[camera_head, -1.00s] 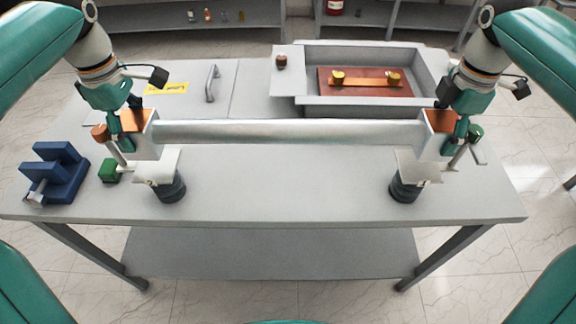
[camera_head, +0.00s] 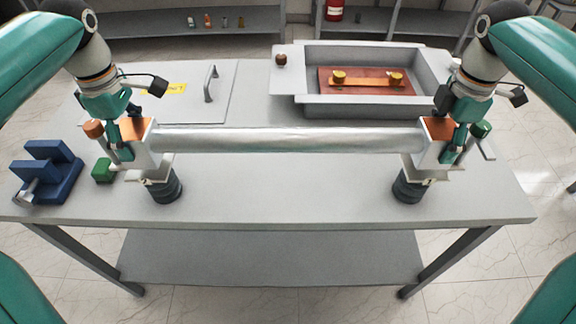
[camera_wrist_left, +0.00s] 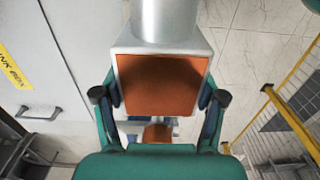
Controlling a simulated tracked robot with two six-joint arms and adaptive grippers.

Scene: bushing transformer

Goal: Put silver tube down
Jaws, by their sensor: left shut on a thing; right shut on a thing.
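The silver tube (camera_head: 290,140) lies level across the head view, with a square white, orange-faced block at each end. My left gripper (camera_head: 126,140) is shut on its left end block (camera_head: 140,130). My right gripper (camera_head: 452,142) is shut on its right end block (camera_head: 436,129). In the left wrist view, the orange face (camera_wrist_left: 162,85) sits between the two fingers. The left stand (camera_head: 164,190) and right stand (camera_head: 410,188), dark round bases with pale tops, are right under the blocks. Whether the blocks touch them I cannot tell.
A blue bracket (camera_head: 46,172) and a green block (camera_head: 103,170) are on the table at left. A grey tray (camera_head: 355,112) with a copper-coloured part (camera_head: 366,81) stands behind the tube. The table front (camera_head: 285,190) between the stands is clear.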

